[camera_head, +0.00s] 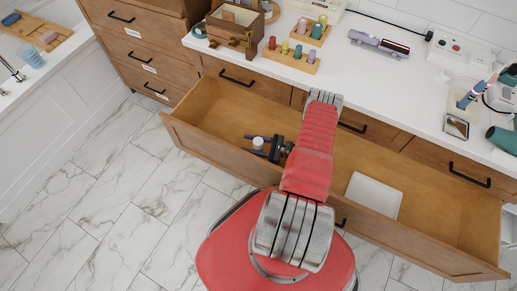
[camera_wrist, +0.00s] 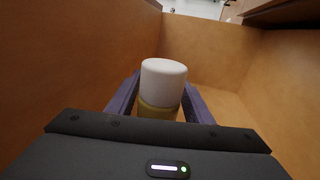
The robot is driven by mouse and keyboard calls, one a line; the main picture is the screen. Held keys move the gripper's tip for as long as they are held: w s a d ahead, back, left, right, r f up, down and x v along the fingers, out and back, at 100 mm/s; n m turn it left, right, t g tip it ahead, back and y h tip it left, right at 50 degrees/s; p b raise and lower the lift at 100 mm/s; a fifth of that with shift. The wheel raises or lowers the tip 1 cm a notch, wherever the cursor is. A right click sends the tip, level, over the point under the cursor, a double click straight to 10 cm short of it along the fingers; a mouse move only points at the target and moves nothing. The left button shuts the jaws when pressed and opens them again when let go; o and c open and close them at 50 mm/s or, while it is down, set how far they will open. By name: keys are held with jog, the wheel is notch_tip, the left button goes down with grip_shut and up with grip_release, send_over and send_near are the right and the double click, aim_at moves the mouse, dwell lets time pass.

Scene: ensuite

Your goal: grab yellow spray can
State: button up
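The yellow spray can has a white cap (camera_wrist: 163,78) and a yellow body (camera_wrist: 158,112) in the wrist view. It stands upright in the open drawer, and its lower part is hidden behind my gripper's body. My gripper (camera_wrist: 161,98) is down in the drawer, with one purple finger on each side of the can. The fingers look spread, with narrow gaps beside the can; firm contact is not visible. In the head view the white cap (camera_head: 258,142) shows between the fingers of my gripper (camera_head: 254,146), at the drawer's left part.
The open wooden drawer (camera_head: 450,212) has walls close around my gripper. A white flat box (camera_head: 374,194) lies in it to the right. The white counter (camera_head: 345,75) above holds a peg block (camera_head: 291,59), a wooden box (camera_head: 235,28) and a purple device (camera_head: 379,44). Marble floor lies left.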

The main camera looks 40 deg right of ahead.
jog(key=c, duration=0.9)
jog(key=shift+r, duration=0.1)
jog(key=shift+r, duration=4.9)
